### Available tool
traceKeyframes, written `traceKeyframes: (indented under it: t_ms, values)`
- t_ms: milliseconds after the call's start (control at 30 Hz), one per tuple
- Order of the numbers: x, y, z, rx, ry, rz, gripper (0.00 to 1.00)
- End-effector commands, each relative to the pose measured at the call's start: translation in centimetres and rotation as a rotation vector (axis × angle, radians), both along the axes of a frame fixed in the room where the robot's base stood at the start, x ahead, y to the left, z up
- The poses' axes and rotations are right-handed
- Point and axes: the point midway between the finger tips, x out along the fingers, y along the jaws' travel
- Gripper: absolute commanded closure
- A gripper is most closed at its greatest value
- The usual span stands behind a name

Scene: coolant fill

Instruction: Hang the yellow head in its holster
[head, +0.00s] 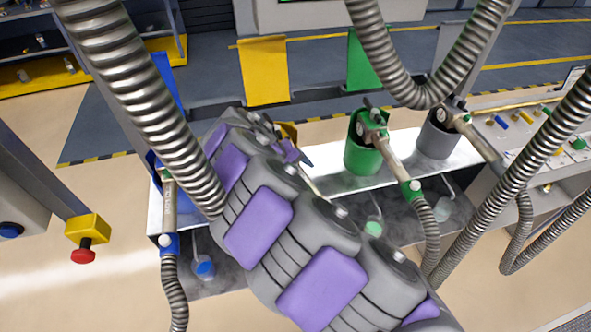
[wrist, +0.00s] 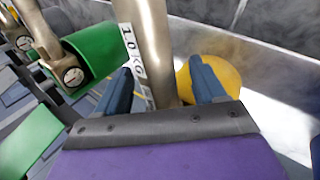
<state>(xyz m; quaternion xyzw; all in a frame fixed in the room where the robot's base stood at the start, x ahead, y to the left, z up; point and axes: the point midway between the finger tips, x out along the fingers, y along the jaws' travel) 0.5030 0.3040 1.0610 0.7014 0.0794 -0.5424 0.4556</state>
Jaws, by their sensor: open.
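My gripper (wrist: 160,78) is open in the wrist view, with its two blue fingers apart. In the head view my gripper (head: 299,158) is mostly behind my arm, at the rack. A bit of the yellow holster (head: 289,131) shows beside it. Whether the head sits in the holster is hidden.
The green holster (head: 362,155) with its head stands to the right, then the grey holster (head: 437,138). The blue head (head: 168,210) hangs to the left. Metal hoses (head: 130,85) hang around my arm. A yellow panel (head: 263,72) stands behind the rack.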

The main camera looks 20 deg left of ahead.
Motion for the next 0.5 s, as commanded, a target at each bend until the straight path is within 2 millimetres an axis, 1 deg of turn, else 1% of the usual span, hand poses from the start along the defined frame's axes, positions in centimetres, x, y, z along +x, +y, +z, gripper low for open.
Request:
traceKeyframes:
  t_ms: [167,267,367,500]
  values:
    - [-0.2,0.2,0.3,0.000,0.000,0.000,0.30]
    - [-0.6,0.6,1.3,0.000,0.000,0.000,0.30]
    - [-1.3,1.3,2.8,0.001,-0.001,0.002,0.30]
    - [-2.5,2.7,5.5,0.003,-0.001,0.003,0.30]
